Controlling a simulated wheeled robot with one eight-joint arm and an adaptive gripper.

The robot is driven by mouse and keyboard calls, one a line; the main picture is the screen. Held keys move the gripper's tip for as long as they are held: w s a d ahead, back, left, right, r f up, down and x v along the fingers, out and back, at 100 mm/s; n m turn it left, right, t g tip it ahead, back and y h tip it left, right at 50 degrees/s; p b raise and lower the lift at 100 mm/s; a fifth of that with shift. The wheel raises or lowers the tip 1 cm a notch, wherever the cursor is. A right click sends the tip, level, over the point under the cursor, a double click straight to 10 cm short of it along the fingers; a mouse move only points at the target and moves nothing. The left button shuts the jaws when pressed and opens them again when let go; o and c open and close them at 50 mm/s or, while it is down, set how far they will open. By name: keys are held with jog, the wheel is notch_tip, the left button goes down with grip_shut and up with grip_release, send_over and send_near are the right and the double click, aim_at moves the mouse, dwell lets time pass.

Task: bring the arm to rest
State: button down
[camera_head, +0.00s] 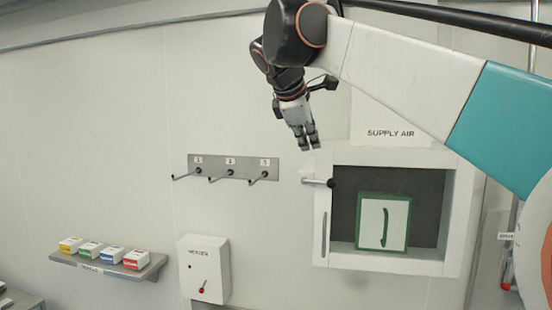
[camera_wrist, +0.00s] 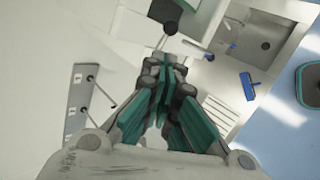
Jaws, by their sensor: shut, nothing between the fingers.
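My gripper (camera_head: 309,147) hangs from my raised arm in the upper middle of the head view, fingers pointing down. It is shut and empty. It is in front of the wall, just above the upper left corner of the supply air box (camera_head: 390,264); I cannot tell how far it is from the box. In the wrist view my gripper (camera_wrist: 164,68) shows with its teal-lined fingers together at the tips.
The supply air box has an open front, a lever with a black knob (camera_head: 331,183) at its left, and a green-framed panel (camera_head: 384,223) inside. A rack with hooks (camera_head: 215,163), a shelf (camera_head: 130,271) with several coloured boxes and a white switch box (camera_head: 207,265) are left.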

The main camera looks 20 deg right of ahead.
jog(key=s+a+f+m+y+b, duration=0.2)
jog(key=s+f+b, duration=0.6)
jog(key=f, duration=1.8)
jog(key=s+a+f+m+y+b, duration=0.2)
jog(key=s+a+f+m+b, duration=0.4)
jog(key=f+b, duration=1.1)
jog(key=s+a+f+m+t+y+b, duration=0.1)
jog(key=s+a+f+m+b, duration=0.3)
jog(key=f, duration=3)
jog(key=s+a+y+b, duration=0.1)
jog(key=s+b, duration=0.6)
jog(key=b, duration=0.2)
jog(key=shift+s+f+y, duration=0.3)
jog(key=shift+s, duration=0.05)
jog(key=shift+d, duration=0.15)
